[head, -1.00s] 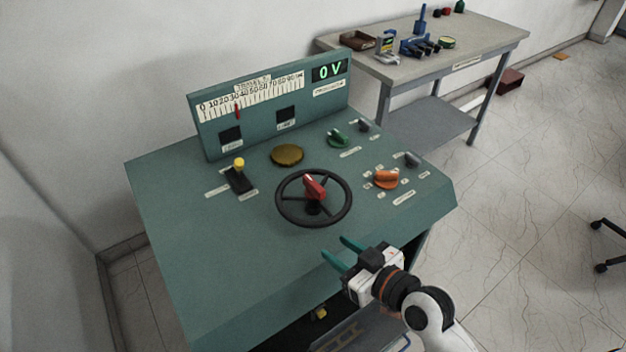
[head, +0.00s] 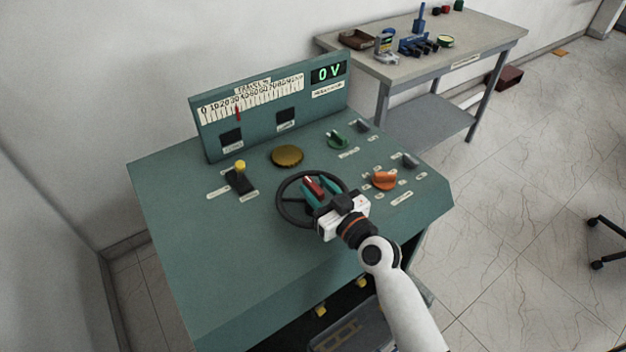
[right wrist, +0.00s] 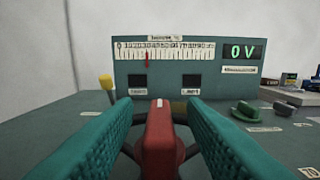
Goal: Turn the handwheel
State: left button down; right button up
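The black handwheel (head: 281,207) lies on the sloping top of the green console, with a red pointer-shaped knob (head: 315,187) at its centre. My right gripper (head: 318,190) is over the wheel, its two teal fingers apart on either side of the red knob. In the right wrist view the red knob (right wrist: 159,140) stands between the open fingers, with a gap near the tips; contact lower down cannot be made out. The right part of the wheel is hidden by the gripper. The display (head: 328,73) reads 0 V. My left gripper is not in view.
On the console (head: 240,290) are a yellow-tipped lever (head: 239,172), a brass disc (head: 287,156), a green knob (head: 338,140) and an orange knob (head: 384,180), close right of the gripper. A grey workbench (head: 480,50) with tools stands behind at right.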

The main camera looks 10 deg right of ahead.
jog(key=shift+x, duration=1.05)
grip_shut()
